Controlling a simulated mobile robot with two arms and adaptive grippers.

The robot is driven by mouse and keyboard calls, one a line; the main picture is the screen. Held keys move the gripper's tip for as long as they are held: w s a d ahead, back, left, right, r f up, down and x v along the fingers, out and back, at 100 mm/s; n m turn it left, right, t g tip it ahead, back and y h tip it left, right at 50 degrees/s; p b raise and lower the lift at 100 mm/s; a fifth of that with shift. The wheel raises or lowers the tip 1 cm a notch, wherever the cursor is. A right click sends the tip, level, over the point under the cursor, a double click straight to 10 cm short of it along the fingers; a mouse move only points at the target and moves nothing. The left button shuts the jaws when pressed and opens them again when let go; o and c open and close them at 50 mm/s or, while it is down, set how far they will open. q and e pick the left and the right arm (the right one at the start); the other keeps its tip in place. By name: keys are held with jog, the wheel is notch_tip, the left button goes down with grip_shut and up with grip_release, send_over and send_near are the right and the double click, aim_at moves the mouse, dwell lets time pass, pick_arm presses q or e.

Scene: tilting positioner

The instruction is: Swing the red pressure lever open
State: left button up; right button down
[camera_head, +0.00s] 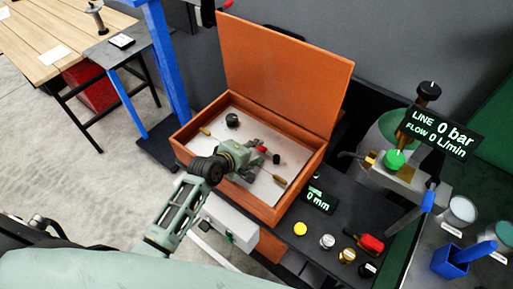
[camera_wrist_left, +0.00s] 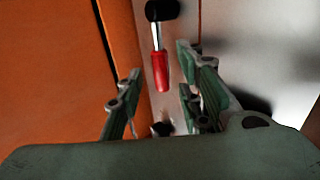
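The red pressure lever (camera_wrist_left: 160,70) has a red grip on a silver shaft that runs up to a black hub (camera_wrist_left: 162,9). In the head view a small red part (camera_head: 262,149), which looks like this lever's grip, shows at the fingers inside the orange box. My left gripper (camera_head: 260,162) reaches into the box. In the left wrist view its two fingers (camera_wrist_left: 157,88) are spread apart, with the red grip showing between them. I see a gap on both sides of the grip; whether the fingers are level with it I cannot tell. My right gripper is not in view.
The orange box (camera_head: 299,193) has its lid (camera_head: 285,75) raised behind the gripper. Inside are a black knob (camera_head: 232,120) and brass-coloured pieces. A display (camera_head: 319,199) reads 0 mm beside the box. Another display (camera_head: 437,133) reads 0 bar and 0 L/min. A separate red-handled part (camera_head: 371,243) stands at front right.

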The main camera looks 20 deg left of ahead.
pick_arm(q)
jog(key=shift+w+d+f, duration=0.2)
jog(key=shift+w+f, duration=0.2)
jog(key=shift+w, duration=0.2)
jog(key=shift+c, duration=0.3)
grip_shut()
